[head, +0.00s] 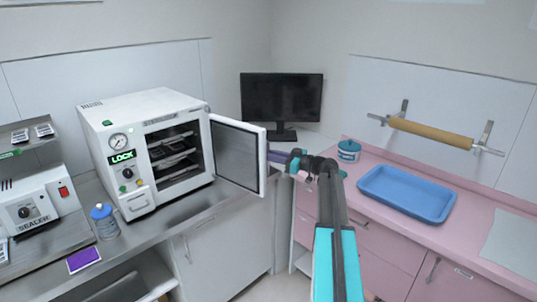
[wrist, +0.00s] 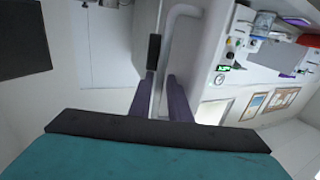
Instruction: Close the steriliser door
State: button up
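The steriliser (head: 155,115) is a white box on the left counter with a green LOCK display. Its door (head: 238,155) stands wide open, swung out to the right of the dark, shelved chamber. My gripper (head: 276,156) is just right of the door's free edge, and the door partly hides the fingertips. In the wrist view my gripper's purple fingers (wrist: 162,95) are apart with a gap between them. A white surface, apparently the door (wrist: 190,40), lies close beside the fingers. I cannot tell whether they touch it.
A monitor (head: 282,98) stands in the corner behind my gripper. On the pink counter to the right are a teal-lidded pot (head: 348,151) and a blue tray (head: 408,195). A bottle (head: 104,221) and a sealer (head: 38,210) stand left of the steriliser.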

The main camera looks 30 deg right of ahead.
jog(key=shift+c, duration=0.3)
grip_shut()
jog(key=shift+s+f, duration=0.1)
